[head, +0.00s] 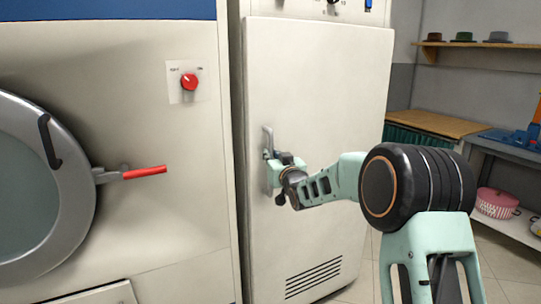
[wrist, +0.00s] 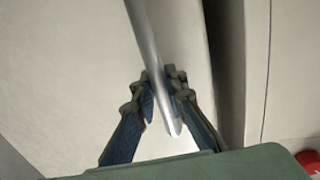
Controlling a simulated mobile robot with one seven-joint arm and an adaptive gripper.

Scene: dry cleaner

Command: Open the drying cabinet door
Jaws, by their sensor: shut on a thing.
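The drying cabinet door (head: 320,100) is a tall cream panel with dark vent slots low down. It looks shut or nearly so; I cannot tell exactly. Its metal handle (head: 268,140) is an upright bar near the door's left edge. My gripper (head: 270,160) is at the handle in the head view, where it hides part of the bar. In the wrist view the handle (wrist: 146,45) runs between the two fingers, and my gripper (wrist: 161,95) is shut on it. The door surface (wrist: 70,60) lies behind the fingers.
A washing machine (head: 130,225) with a round door and a red lever (head: 145,172) stands close on the left. A wooden counter (head: 440,124) and a shelf with hats (head: 463,36) are at the right. Some floor shows at the lower right.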

